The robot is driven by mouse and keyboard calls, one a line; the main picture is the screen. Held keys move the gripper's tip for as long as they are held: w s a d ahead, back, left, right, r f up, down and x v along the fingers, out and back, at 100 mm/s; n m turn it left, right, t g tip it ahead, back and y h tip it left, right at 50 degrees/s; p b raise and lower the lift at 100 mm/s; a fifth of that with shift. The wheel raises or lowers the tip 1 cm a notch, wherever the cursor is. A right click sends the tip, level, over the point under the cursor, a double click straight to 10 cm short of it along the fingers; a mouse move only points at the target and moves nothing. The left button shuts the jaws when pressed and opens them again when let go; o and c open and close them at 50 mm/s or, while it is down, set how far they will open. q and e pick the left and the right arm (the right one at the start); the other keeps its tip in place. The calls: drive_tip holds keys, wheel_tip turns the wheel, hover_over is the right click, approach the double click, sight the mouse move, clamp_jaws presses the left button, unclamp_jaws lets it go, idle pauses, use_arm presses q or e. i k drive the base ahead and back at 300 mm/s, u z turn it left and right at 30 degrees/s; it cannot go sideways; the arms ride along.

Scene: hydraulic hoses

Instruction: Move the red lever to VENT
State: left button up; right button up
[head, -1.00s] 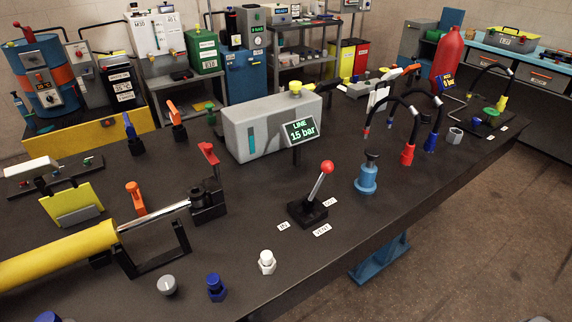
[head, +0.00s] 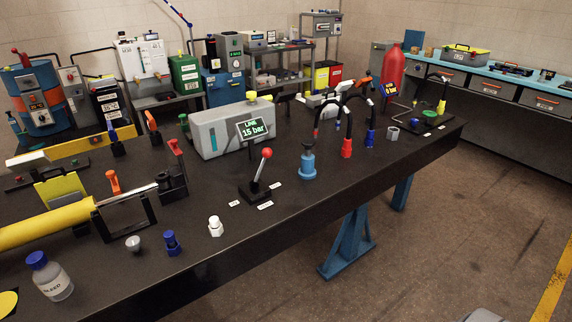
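The red lever (head: 262,165) stands on a black base (head: 258,191) near the front edge of the dark bench. It has a red ball knob on a metal rod and leans up to the right. Three small white labels lie around its base; in the earlier head view they read IN, OUT and VENT, with VENT (head: 265,205) at the front. Neither of my grippers shows in the head view.
Blue (head: 171,242), white (head: 215,226) and grey fittings stand left of the lever along the front edge. A blue fitting (head: 308,165) and black hoses stand to its right. A yellow cylinder (head: 50,225) lies at left. Floor right of the bench is open.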

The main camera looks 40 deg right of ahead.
sight(266, 153)
drive_tip(key=z, duration=0.8)
drive_tip(key=i, duration=0.25)
drive_tip(key=u, duration=0.1)
